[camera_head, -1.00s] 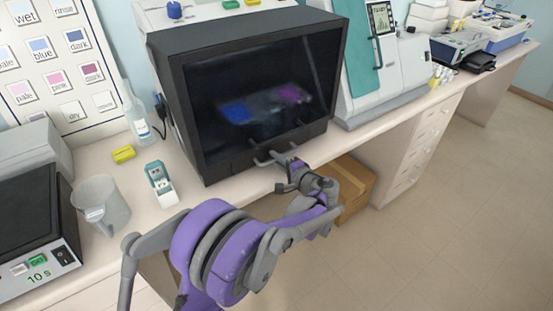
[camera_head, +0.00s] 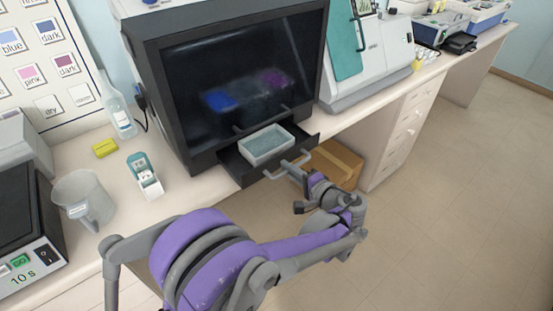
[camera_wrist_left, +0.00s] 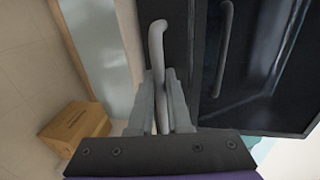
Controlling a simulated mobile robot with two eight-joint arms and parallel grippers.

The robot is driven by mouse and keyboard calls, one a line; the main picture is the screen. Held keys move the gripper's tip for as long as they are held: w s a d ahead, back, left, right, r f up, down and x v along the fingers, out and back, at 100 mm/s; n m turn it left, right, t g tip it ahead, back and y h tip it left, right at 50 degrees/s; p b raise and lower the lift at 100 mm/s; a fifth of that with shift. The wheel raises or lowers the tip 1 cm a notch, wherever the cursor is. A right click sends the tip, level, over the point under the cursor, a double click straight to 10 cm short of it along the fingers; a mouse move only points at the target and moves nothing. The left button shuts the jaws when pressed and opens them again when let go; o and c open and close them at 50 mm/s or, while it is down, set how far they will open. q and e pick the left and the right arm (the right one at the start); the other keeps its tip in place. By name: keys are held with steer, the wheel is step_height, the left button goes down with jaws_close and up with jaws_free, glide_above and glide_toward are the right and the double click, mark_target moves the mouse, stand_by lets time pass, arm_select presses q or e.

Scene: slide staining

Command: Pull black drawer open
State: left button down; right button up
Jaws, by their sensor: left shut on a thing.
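The black drawer (camera_head: 242,172) stands pulled out from the bottom front of the black box-shaped machine (camera_head: 170,95). A white tray (camera_head: 266,152) with greyish contents sits in it. My left gripper (camera_head: 296,170) is shut on the grey drawer handle (camera_head: 272,174) at the drawer's front. In the left wrist view the handle (camera_wrist_left: 156,45) runs up from between the two fingers of the gripper (camera_wrist_left: 160,95). A second grey handle (camera_wrist_left: 224,50) shows on the black machine beside it. My right gripper is not in view.
A cardboard box (camera_head: 336,165) stands under the counter behind my left gripper. A beaker (camera_head: 84,201), a small teal-and-white holder (camera_head: 146,177), a yellow block (camera_head: 105,148) and a bottle (camera_head: 120,112) stand left of the machine. The floor at right is clear.

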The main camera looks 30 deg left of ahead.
arm_select(q)
steer(key=shift+f+v, duration=0.2)
steer(key=shift+v, duration=0.7)
steer(key=shift+f+v, duration=0.2)
steer(key=shift+v, duration=0.7)
steer(key=c, duration=0.9)
jaws_free()
steer(key=shift+o, duration=0.2)
steer(key=v, duration=1.1)
steer(key=shift+s, duration=0.1)
